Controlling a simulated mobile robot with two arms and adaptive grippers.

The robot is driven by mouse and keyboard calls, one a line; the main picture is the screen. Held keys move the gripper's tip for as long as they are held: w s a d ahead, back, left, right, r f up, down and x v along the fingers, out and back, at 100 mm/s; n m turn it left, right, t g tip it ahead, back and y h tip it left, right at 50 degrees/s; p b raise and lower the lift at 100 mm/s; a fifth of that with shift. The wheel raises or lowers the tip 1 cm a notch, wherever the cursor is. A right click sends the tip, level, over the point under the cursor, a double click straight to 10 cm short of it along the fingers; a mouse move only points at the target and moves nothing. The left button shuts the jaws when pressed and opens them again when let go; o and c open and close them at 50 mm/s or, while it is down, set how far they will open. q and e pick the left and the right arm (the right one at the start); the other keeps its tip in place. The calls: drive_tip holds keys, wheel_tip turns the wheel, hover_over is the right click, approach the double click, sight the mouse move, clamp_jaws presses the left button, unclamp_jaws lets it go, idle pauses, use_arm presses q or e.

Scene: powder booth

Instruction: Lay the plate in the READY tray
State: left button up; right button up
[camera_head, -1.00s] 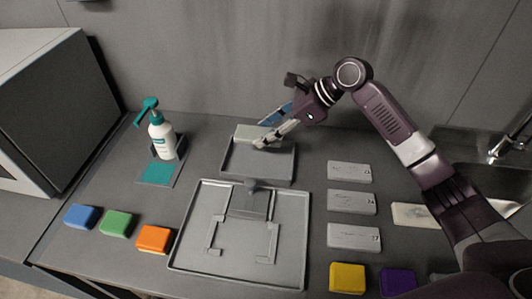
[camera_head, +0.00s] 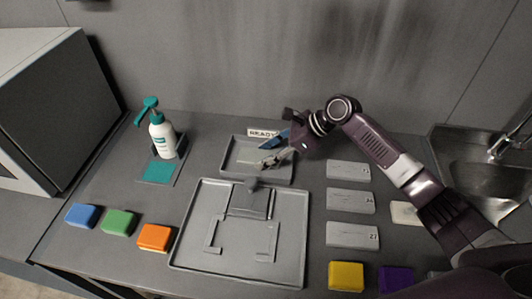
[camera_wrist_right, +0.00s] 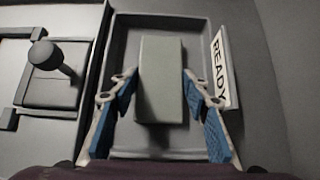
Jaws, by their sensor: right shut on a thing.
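The plate (camera_wrist_right: 162,80) is a flat grey-green block, seen in the right wrist view between the two blue-padded fingers of my right gripper (camera_wrist_right: 163,103). The gripper is shut on it. Below it is the READY tray (camera_wrist_right: 120,48), a shallow grey tray with a white READY label (camera_wrist_right: 220,70) beside it. In the head view my right gripper (camera_head: 274,156) reaches down over the READY tray (camera_head: 227,164) from the right, and the plate is low over or inside the tray. I cannot tell whether it touches the tray floor. My left gripper is not in view.
A large grey tray (camera_head: 183,245) with a knobbed fixture (camera_head: 250,200) stands in front. A pump bottle (camera_head: 162,138) is at left. Coloured blocks (camera_head: 118,221) line the front. Grey numbered blocks (camera_head: 352,201) and a sink (camera_head: 480,170) are to the right.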

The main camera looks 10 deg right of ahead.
drive_tip(key=o, duration=1.5)
drive_tip(key=shift+f, duration=0.1)
drive_tip(key=shift+d, duration=0.1)
drive_tip(key=b+v, duration=0.1)
drive_tip(key=v, duration=1.1)
